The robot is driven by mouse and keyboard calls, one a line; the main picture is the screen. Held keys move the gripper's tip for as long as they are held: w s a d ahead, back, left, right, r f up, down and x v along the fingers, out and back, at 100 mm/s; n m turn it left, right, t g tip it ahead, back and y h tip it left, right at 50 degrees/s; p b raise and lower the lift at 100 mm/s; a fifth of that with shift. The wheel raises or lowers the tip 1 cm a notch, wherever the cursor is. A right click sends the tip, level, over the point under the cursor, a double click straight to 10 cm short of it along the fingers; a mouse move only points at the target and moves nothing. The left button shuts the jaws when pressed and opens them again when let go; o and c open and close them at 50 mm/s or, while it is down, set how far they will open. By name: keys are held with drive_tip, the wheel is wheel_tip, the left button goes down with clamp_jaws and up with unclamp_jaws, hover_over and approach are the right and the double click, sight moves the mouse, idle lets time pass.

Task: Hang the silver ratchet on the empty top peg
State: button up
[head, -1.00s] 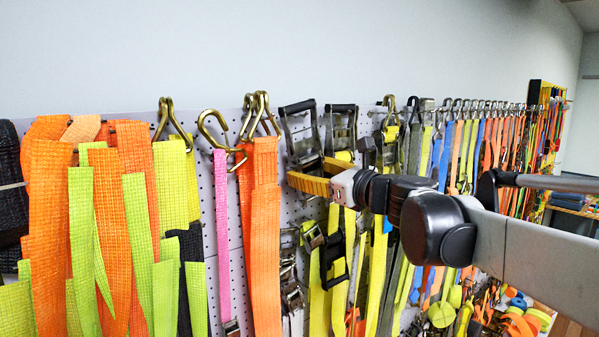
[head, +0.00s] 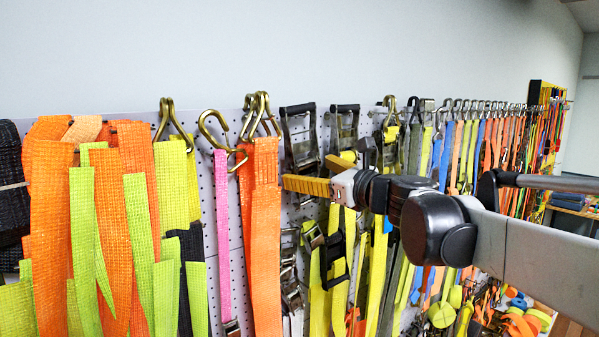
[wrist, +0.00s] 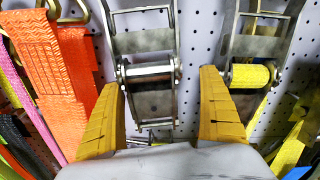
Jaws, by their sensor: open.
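The silver ratchet (head: 301,136), with a black-gripped handle, is upright against the pegboard at the top row, between the orange strap and another ratchet. In the wrist view, the silver ratchet (wrist: 150,103) has no strap on its roller, and its lower part sits between my finger tips. My gripper (head: 308,172) is open just below and in front of it. In the wrist view, my gripper (wrist: 160,80) has its yellow fingers apart on either side, with gaps to the metal. The top peg is hidden, so I cannot tell how the ratchet bears on it.
A second ratchet (head: 344,124) with yellow strap hangs close on the right, near my right finger. An orange strap (head: 262,220) on a brass hook hangs close on the left. More ratchets and straps hang below. The wall above the pegboard is clear.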

drive_tip(key=v, duration=1.1)
drive_tip(key=s+a+f+n+g+h+b, duration=0.15)
drive_tip(key=s+f+n+b, duration=0.35)
drive_tip(key=f, duration=0.7)
drive_tip(key=s+f+n+g+h+b, duration=0.1)
drive_tip(key=s+f+n+g+b, duration=0.2)
drive_tip(key=f+b, duration=0.7)
drive_tip(key=s+a+f+n+g+h+b, duration=0.1)
drive_tip(key=s+f+n+b, duration=0.35)
drive_tip(key=f, duration=1.05)
drive_tip(key=s+d+f+n+h+b, duration=0.2)
drive_tip(key=f+b, duration=0.4)
drive_tip(key=f, duration=0.4)
drive_tip(key=s+d+f+n+g+h+b, duration=0.1)
drive_tip(key=s+d+f+n+h+b, duration=0.1)
drive_tip(key=s+d+f+n+b, duration=0.2)
drive_tip(key=s+d+f+n+g+h+b, duration=0.1)
drive_tip(key=f+n+b, duration=0.6)
drive_tip(key=f, duration=1.1)
drive_tip(key=s+d+n+h, duration=0.1)
drive_tip(key=s+d, duration=0.1)
drive_tip(key=s, duration=0.1)
drive_tip(key=shift+b, duration=0.3)
drive_tip(key=shift+s+h, duration=0.15)
drive_tip(key=shift+h, duration=0.1)
